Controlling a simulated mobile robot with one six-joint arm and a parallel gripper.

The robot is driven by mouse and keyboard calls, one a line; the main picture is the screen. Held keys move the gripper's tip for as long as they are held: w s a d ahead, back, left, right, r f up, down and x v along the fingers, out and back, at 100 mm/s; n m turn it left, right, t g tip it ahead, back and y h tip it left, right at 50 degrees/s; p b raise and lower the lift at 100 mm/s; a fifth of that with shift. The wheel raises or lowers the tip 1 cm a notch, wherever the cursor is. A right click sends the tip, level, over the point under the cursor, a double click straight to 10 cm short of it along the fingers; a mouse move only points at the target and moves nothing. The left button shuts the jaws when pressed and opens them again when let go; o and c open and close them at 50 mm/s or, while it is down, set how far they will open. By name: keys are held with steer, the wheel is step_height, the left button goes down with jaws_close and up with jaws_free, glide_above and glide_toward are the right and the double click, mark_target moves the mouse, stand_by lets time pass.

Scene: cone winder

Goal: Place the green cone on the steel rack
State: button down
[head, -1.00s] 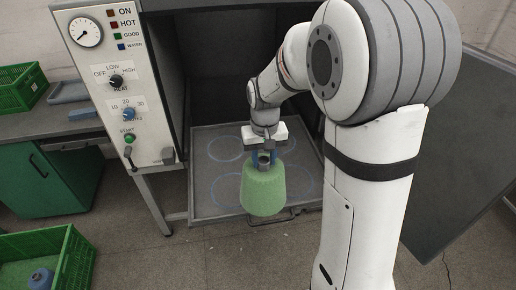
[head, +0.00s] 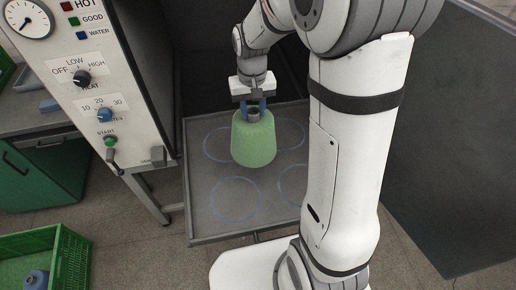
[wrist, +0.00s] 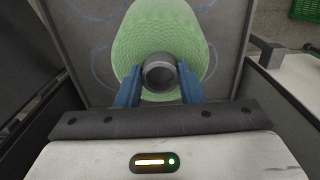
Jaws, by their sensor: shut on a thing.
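The green cone (head: 254,140) is upright, with its narrow end and grey tube at the top. My gripper (head: 254,107) is shut on that top end, one blue finger on each side. In the wrist view the fingers flank the grey tube (wrist: 160,72), and the cone (wrist: 168,30) spreads out beyond it. The steel rack (head: 198,222) is a grey tray with several blue ring marks, pulled out of the dark cabinet. The cone is over the rack's middle, between the back and front rings. I cannot tell whether its base touches the rack.
A control panel (head: 90,75) with knobs stands left of the rack. An open dark door (head: 450,140) is on the right. A green crate (head: 45,258) with a blue-grey spool is on the floor at front left. The rack's front rings are clear.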

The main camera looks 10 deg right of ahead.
mark_target(254, 121)
steer(key=f, duration=0.3)
steer(key=f+p, duration=0.1)
steer(key=f, duration=0.1)
steer(key=shift+w+d+f, duration=0.2)
steer(key=shift+w+f, duration=0.05)
steer(key=shift+f, duration=0.05)
steer(key=shift+s+f+p, duration=0.1)
steer(key=shift+f+p, duration=0.25)
steer(key=shift+f, duration=1.75)
steer(key=c, duration=1.4)
jaws_free()
steer(key=shift+f, duration=0.2)
steer(key=shift+c, duration=0.2)
steer(key=o, duration=0.5)
steer(key=shift+r, duration=0.1)
